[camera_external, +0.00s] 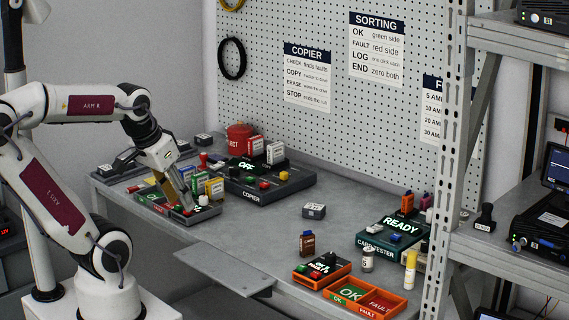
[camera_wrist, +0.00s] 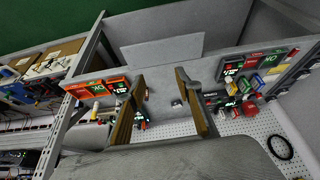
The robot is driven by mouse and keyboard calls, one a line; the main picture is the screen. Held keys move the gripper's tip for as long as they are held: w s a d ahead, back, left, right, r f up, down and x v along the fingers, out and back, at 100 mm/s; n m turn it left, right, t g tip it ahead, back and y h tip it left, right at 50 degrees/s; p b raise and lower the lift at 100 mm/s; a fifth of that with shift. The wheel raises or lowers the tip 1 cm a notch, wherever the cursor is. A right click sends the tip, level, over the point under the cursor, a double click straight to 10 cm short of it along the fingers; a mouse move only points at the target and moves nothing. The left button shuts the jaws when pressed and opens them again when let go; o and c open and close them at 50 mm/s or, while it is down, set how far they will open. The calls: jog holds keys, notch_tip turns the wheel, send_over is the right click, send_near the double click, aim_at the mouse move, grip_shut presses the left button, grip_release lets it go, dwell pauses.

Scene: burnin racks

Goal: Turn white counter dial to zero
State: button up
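My gripper (camera_external: 180,200) is over the left part of the bench, above a low dark unit (camera_external: 180,218) with several coloured blocks. In the wrist view its two fingers (camera_wrist: 160,80) stand well apart with nothing held between them. A small white knob-like part (camera_external: 203,200) shows on the dark unit, just right of the fingers; I cannot tell whether it is a dial or whether a finger touches it. A small orange-edged counter unit (camera_external: 341,272) with a lit display sits at the front right of the bench, apart from my gripper. Its dial reading is too small to read.
The copier (camera_external: 262,190) with red, green and white parts stands just behind my gripper. The card tester (camera_external: 393,240) and the orange OK/FAULT tray (camera_external: 388,306) are at the right. A metal rack post (camera_external: 447,130) rises there. The bench middle is mostly clear.

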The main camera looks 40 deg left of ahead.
jog(key=n+g+y, duration=0.3)
jog(key=n+y, duration=0.1)
jog(key=n, duration=0.9)
send_near(204, 197)
jog(key=shift+w+a+f, duration=0.1)
jog(key=shift+a+f, duration=0.15)
jog(key=shift+f, duration=0.05)
jog(key=shift+f, duration=0.1)
jog(key=shift+x, duration=3.85)
